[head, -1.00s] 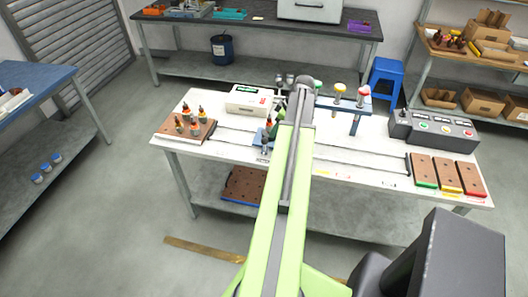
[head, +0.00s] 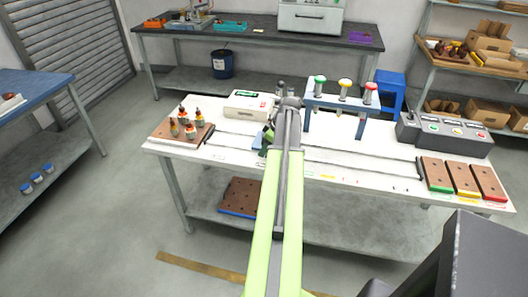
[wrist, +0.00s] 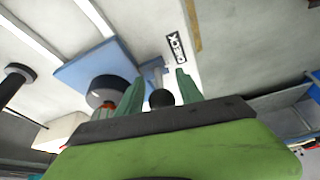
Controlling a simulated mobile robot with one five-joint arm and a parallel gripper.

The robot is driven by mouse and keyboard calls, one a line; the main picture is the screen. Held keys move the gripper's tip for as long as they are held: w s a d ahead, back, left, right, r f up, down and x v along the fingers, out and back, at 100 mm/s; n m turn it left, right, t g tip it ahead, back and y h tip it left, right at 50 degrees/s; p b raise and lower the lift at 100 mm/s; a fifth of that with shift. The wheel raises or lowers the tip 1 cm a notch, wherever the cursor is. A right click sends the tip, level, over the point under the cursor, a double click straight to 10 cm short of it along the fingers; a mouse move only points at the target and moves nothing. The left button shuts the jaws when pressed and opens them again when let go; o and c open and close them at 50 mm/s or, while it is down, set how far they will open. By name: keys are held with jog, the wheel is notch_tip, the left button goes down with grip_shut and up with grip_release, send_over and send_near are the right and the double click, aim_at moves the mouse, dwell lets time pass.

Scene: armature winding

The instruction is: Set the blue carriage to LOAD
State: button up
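The blue carriage (head: 259,142) sits on the rails of the white table, left of the middle and largely hidden by my arm in the head view. In the wrist view, its blue plate (wrist: 85,72) carries a dark round knob (wrist: 107,90). A grey stem with a black ball (wrist: 161,98) stands between my green fingertips. My gripper (wrist: 160,92) is open, with one finger on each side of the ball; I cannot tell whether either touches it. The LOAD mark is not readable.
A blue stand with green, yellow and red knobs (head: 340,103) is behind the rails. A white box (head: 250,104) and a brown peg tray (head: 184,133) are at left. A control box (head: 443,134) and brown pads (head: 463,178) are at right.

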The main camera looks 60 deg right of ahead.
grip_shut()
dwell(1.1)
